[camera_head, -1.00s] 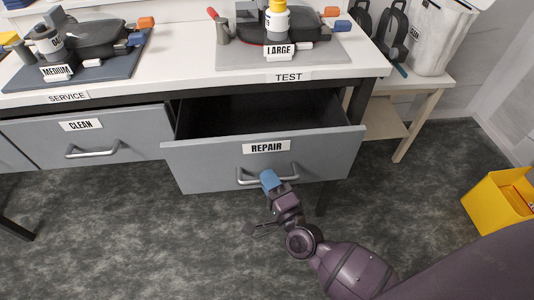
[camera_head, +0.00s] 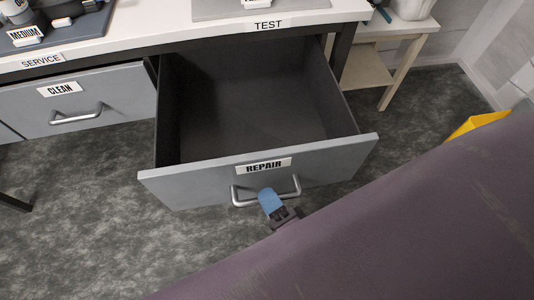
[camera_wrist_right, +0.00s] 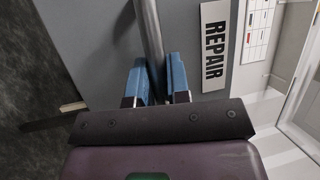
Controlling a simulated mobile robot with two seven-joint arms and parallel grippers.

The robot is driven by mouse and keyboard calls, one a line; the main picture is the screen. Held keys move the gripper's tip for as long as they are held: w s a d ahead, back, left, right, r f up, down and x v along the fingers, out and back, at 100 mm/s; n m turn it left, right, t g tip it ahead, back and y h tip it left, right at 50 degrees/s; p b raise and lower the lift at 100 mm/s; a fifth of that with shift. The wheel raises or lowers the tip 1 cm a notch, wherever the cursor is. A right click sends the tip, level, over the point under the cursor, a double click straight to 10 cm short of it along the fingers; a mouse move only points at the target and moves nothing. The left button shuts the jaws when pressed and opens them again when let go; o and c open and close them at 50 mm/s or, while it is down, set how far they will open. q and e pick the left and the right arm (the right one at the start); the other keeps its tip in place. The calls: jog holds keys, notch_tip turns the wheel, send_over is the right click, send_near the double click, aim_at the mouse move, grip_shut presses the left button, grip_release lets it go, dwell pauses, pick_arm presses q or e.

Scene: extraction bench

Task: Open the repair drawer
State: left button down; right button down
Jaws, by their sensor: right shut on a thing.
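The grey repair drawer (camera_head: 200,180) is pulled well out from under the bench, and its empty dark inside shows in the head view. Its label reads REPAIR (camera_head: 263,166), and the label also shows in the right wrist view (camera_wrist_right: 214,45). My right gripper (camera_head: 270,200) is at the drawer's metal bar handle (camera_head: 242,200). In the right wrist view, the blue fingers of my right gripper (camera_wrist_right: 156,80) are shut on the handle (camera_wrist_right: 148,30), one on each side of the bar. My left gripper is in neither view.
The closed CLEAN drawer (camera_head: 110,97) is left of the repair drawer. The white bench top (camera_head: 160,33) holds a blue mat and a grey mat. A small side table (camera_head: 400,28) stands at the right. A yellow bin (camera_head: 478,124) is partly hidden behind my arm.

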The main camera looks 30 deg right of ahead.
jog(key=c, duration=1.1)
grip_release()
jog(key=v, duration=1.1)
jog(key=shift+w, duration=0.15)
